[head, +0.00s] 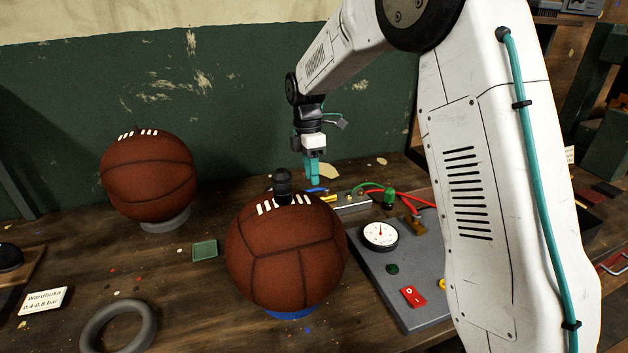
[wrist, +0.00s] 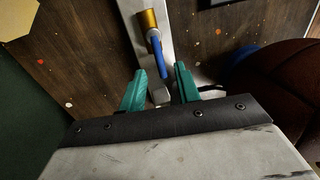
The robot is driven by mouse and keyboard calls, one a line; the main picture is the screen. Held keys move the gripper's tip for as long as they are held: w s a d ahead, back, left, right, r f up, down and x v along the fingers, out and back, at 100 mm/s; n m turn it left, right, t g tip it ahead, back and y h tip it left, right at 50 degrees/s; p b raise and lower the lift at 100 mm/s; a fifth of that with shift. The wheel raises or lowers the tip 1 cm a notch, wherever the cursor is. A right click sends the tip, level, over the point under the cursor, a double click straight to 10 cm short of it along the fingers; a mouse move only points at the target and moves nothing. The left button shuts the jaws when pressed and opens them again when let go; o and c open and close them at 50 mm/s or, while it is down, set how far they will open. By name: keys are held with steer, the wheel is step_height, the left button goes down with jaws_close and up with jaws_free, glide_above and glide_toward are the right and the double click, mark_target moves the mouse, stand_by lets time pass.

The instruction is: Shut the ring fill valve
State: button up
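A valve with a blue lever (wrist: 158,58) and a brass-coloured body (wrist: 150,20) sits on a pale metal bar (wrist: 133,38) in the wrist view. In the head view the blue lever (head: 316,190) shows small, beside the bar (head: 352,202) behind the front ball. No label shows that this is the ring fill valve. My gripper (head: 313,182) points down over the lever. In the wrist view its teal fingers (wrist: 160,82) are apart, with the lever's end between or just ahead of them. I cannot tell whether they touch it.
A brown leather ball (head: 285,255) with a black knob on top stands close in front of my gripper. A grey panel (head: 405,275) with a gauge (head: 380,235) and red switch (head: 413,296) lies to the right. Another ball (head: 148,178) stands back left, a grey ring (head: 90,335) front left.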

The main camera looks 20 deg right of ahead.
mark_target(315, 191)
steer(key=shift+s+f, duration=0.25)
steer(key=shift+f, duration=1)
